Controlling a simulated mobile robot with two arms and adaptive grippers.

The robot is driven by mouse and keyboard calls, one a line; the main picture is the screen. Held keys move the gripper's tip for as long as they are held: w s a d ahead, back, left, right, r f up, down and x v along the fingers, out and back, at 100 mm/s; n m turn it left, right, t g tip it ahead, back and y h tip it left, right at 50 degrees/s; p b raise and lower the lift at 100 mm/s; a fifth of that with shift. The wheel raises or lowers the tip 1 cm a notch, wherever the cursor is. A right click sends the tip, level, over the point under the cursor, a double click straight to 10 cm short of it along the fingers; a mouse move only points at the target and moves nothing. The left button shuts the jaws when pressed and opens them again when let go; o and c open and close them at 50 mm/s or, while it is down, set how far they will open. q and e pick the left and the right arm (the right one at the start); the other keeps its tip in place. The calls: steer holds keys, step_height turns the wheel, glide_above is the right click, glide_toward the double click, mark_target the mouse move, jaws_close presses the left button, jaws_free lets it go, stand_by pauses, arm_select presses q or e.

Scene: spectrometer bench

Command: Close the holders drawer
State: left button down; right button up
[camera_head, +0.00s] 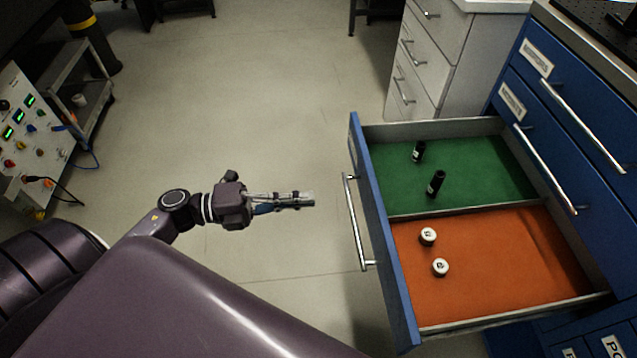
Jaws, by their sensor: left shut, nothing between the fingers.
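The drawer (375,230) of the blue cabinet stands open, with its blue front facing left and a silver bar handle (355,222) on it. A divider splits it into a green-lined far compartment (480,170) and an orange-lined near compartment (490,285). Two black cylinders stand in the green part and two white round pieces lie in the orange part. My left gripper (308,199) is shut and empty, left of the handle in the picture and apart from it, its fingers pointing right towards the drawer front. My right gripper is not in view.
The blue cabinet (590,150) has other closed drawers with bar handles above the open one. A white drawer unit (435,60) stands behind. A grey cart (75,85) and an instrument panel (28,140) are at left. The floor between is clear.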

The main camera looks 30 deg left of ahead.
mark_target(372, 192)
arm_select(q)
steer(key=x, duration=1.2)
steer(key=shift+w, duration=0.1)
